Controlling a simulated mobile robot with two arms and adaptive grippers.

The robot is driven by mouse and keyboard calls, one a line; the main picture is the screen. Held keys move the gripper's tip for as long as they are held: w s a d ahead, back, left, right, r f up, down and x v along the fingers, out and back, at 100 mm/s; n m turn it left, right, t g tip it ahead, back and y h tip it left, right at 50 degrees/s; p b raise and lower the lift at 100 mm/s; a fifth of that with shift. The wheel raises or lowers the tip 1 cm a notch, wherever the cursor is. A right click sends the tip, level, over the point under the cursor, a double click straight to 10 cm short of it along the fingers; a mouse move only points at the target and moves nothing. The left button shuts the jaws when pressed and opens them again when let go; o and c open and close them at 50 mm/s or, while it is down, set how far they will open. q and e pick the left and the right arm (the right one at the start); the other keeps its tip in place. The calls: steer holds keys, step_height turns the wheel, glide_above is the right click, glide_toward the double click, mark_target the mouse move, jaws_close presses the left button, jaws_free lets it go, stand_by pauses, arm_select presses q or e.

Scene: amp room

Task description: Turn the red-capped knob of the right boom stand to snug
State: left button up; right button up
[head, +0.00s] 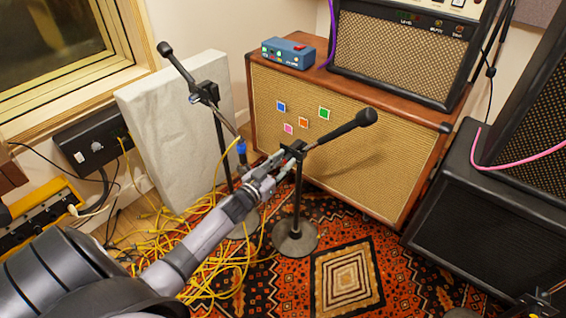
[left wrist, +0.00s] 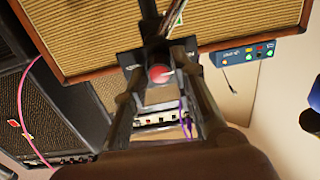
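The right boom stand (head: 297,200) stands upright on a round base, its boom tilting up to the right. Its red-capped knob (left wrist: 158,73) shows in the left wrist view, in front of the dark clamp. My left gripper (head: 277,164) is at the clamp, at the top of the pole. In the left wrist view, my left gripper's fingers (left wrist: 160,80) lie on either side of the knob. I cannot tell whether they touch it. A dark shape at the bottom right corner of the head view may be my right gripper; its fingers cannot be made out.
A second boom stand (head: 222,140) stands close on the left, before a pale panel (head: 150,100). A brown amp cabinet (head: 350,150) is behind, with a blue pedal (head: 288,53) on top. Yellow cables (head: 235,265) lie tangled on the floor. The patterned rug (head: 385,270) is clear at front right.

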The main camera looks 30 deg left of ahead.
arm_select(q)
jaws_close()
